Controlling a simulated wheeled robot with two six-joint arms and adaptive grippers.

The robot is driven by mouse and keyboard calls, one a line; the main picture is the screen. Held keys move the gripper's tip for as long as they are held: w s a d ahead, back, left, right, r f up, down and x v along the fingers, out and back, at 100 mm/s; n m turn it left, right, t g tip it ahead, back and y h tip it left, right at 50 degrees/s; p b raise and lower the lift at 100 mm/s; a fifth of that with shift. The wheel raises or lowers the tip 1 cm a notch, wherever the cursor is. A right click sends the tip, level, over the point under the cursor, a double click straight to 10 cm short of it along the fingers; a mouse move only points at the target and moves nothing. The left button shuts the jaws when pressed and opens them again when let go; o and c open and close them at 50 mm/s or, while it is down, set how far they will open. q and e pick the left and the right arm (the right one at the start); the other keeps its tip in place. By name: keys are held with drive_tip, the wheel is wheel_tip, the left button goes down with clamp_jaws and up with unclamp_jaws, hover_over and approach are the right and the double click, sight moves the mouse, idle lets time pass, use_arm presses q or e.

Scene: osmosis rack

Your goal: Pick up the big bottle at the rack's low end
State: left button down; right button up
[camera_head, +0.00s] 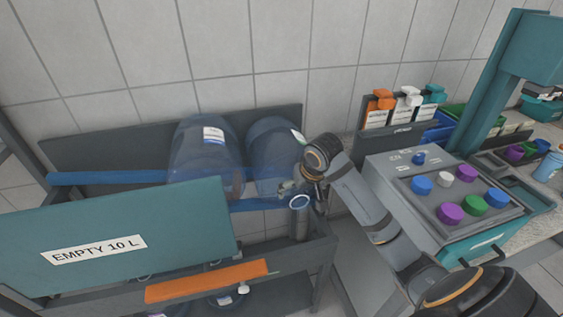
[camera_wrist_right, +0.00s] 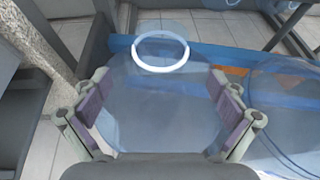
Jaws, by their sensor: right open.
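Two big clear blue bottles lie side by side on the rack in the head view. The right-hand one (camera_head: 270,150) is closest to my right gripper (camera_head: 297,187); the other (camera_head: 200,155) lies to its left. In the right wrist view a big bottle (camera_wrist_right: 160,115) fills the space between the spread pads of my right gripper (camera_wrist_right: 160,98). The jaws are open, and I cannot tell whether the pads touch it. Another clear bottle (camera_wrist_right: 290,110) shows at the right there. My left gripper is not in view.
A blue rail (camera_head: 110,177) runs along the rack. A teal sign reading EMPTY 10 L (camera_head: 120,235) and an orange bar (camera_head: 207,281) are in front. A control box with coloured knobs (camera_head: 410,170) stands at right.

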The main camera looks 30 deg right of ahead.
drive_tip(key=shift+x, duration=1.15)
drive_tip(key=shift+r, duration=0.1)
clamp_jaws()
